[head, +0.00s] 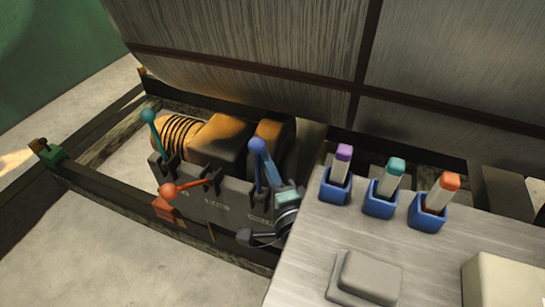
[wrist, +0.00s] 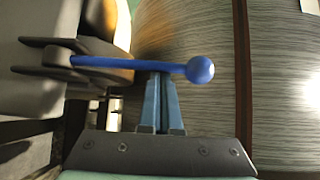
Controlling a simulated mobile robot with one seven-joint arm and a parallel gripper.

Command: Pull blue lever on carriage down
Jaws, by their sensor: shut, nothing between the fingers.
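The blue lever (head: 257,148) on the carriage (head: 225,205) stands up, with a round knob at its top. In the wrist view the blue lever (wrist: 130,64) runs sideways, its knob (wrist: 200,70) at the right and its pivot in a dark bracket at the left. My gripper (head: 272,178) is beside the lever on its right in the head view. In the wrist view my gripper (wrist: 162,76) is shut and empty. Its fingertips meet the lever's shaft between pivot and knob; whether they touch it I cannot tell.
An orange and black machine (head: 215,138) lies behind. A grey table (head: 315,250) at the right bears blue holders with coloured-topped sticks. A large metal panel (head: 260,50) rises behind.

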